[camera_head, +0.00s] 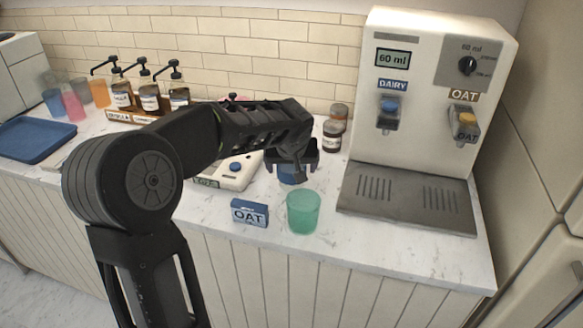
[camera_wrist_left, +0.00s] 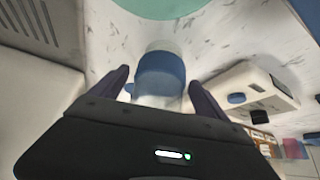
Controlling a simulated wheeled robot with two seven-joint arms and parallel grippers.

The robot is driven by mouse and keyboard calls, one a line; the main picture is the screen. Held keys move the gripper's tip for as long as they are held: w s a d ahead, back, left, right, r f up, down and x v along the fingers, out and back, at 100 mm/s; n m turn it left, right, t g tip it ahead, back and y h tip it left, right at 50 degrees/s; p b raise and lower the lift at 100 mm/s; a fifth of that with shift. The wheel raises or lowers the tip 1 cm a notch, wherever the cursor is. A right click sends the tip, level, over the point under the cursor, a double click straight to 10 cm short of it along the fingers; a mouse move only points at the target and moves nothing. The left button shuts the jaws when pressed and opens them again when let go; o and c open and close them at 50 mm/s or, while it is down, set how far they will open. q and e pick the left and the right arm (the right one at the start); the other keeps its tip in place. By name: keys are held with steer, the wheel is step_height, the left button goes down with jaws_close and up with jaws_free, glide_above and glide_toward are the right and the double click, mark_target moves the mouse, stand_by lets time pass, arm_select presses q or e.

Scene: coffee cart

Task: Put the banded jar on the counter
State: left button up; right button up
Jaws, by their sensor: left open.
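A whitish jar with a broad blue band (camera_wrist_left: 160,76) shows in the left wrist view, between the two fingers of my left gripper (camera_wrist_left: 159,82). In the head view only a bit of the blue band (camera_head: 288,178) shows below the left gripper (camera_head: 292,165), behind the green cup (camera_head: 303,212). The left gripper is open, with a finger on each side of the jar and gaps visible beside it. The jar appears to stand on the marble counter (camera_head: 340,243); its base is partly hidden. My right gripper is not in view.
A blue OAT block (camera_head: 249,212) stands left of the cup. A white device with a blue button (camera_head: 235,168) is behind it. The milk dispenser (camera_head: 430,90) stands at right. Dark jars (camera_head: 332,136) and pump bottles (camera_head: 150,98) stand at the back.

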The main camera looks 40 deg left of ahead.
arm_select(q)
steer(key=b+v, duration=0.1)
steer(key=v, duration=1)
steer(key=shift+s, duration=0.1)
stand_by(1.0)
